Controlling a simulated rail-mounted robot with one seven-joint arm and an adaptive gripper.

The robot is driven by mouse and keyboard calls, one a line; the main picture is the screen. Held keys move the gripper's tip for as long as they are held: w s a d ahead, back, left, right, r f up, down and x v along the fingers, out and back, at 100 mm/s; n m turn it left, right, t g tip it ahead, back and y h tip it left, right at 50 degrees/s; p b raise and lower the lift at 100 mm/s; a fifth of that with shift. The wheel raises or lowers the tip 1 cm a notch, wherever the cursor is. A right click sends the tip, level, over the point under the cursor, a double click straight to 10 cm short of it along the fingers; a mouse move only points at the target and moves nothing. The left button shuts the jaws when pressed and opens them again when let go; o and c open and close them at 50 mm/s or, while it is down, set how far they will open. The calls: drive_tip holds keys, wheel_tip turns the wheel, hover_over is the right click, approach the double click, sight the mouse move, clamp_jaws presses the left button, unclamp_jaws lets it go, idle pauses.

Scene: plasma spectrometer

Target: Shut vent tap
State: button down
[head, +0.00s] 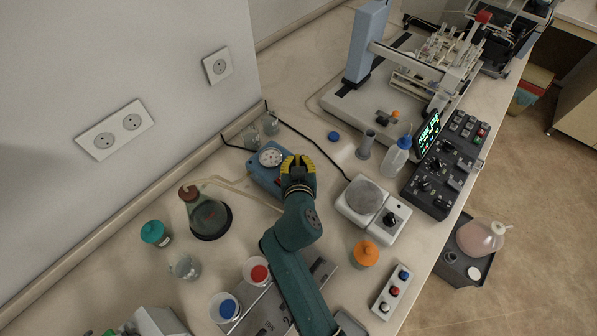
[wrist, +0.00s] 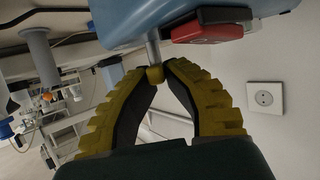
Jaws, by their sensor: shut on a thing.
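The blue pump box with a round dial gauge (head: 270,157) stands near the wall in the head view. Its blue body (wrist: 130,18) fills the top of the wrist view, with a red rocker-like part (wrist: 207,33) beside the stem. The vent tap (wrist: 155,75) looks like a small brass-coloured knob on a short metal stem coming out of the box. My gripper (wrist: 160,70) has its yellow ribbed fingertips closed on this knob. In the head view my gripper (head: 298,166) is at the right side of the box and hides the tap.
A hotplate (head: 366,195) stands close to the right of my gripper. A tubed conical flask (head: 205,214) is at left, its hose running to the pump. A wash bottle (head: 396,158), grey cylinder (head: 367,143) and orange-capped jar (head: 364,254) stand nearby. A black cable crosses behind.

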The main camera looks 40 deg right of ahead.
sight(297, 162)
drive_tip(key=shift+a+f+m+g+h+b, duration=0.1)
drive_tip(key=shift+f+m+g+h+b, duration=0.05)
drive_tip(key=shift+m+g+h+b, duration=0.2)
drive_tip(key=c, duration=1.1)
unclamp_jaws()
wheel_tip(297, 162, up, 10)
drive_tip(key=shift+r, duration=0.1)
drive_tip(key=shift+w, duration=0.1)
